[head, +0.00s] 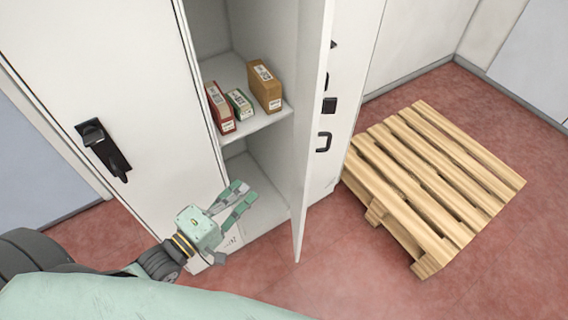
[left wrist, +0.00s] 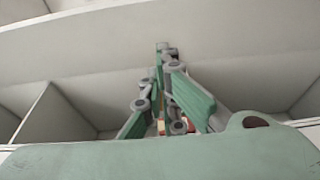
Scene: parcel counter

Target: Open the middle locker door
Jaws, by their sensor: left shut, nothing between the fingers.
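The middle locker door (head: 313,110) stands swung wide open, a tall white panel seen nearly edge-on at the right of the middle locker. The middle locker's inside is exposed, with a shelf (head: 262,121) across it. My left gripper (head: 243,196) is shut and empty, in front of the lower part of the opening, left of the door and apart from it. In the left wrist view its green fingers (left wrist: 170,95) point toward pale panels inside the locker. A black handle (head: 323,142) shows just right of the door's edge; I cannot tell which door bears it. My right gripper is not in view.
A red box (head: 219,108), a green box (head: 239,104) and a brown box (head: 265,88) stand on the shelf. The left locker door (head: 140,60) is shut, with a black handle (head: 105,150). A wooden pallet (head: 430,180) lies at the right. Red floor is clear in front.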

